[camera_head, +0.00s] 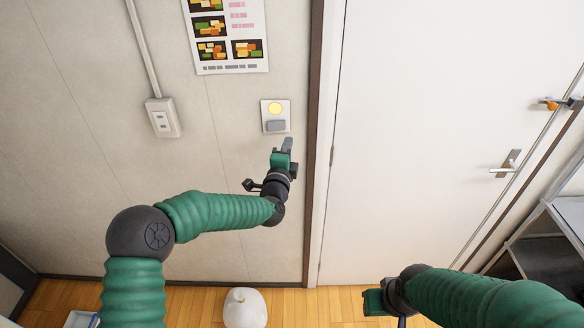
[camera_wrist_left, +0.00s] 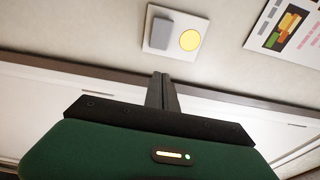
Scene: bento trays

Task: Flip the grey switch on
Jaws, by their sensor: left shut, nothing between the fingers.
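The grey switch (camera_head: 275,126) is a small rocker on a pale wall plate (camera_head: 265,112), below a round yellow light (camera_head: 275,108). In the left wrist view the grey switch (camera_wrist_left: 160,32) and the yellow light (camera_wrist_left: 190,40) sit side by side near the top. My left gripper (camera_head: 288,143) is shut and empty. Its fingertips show just below the plate in the head view and short of it in the left wrist view (camera_wrist_left: 161,76), with no contact visible. My right gripper (camera_head: 372,301) is low, in front of the door; its fingers are not clear.
A white socket box (camera_head: 162,118) is on the wall to the left. A poster (camera_head: 228,40) hangs above the switch. A dark door frame (camera_head: 312,150) and white door (camera_head: 420,120) stand close on the right. A white rounded object (camera_head: 245,308) is on the floor.

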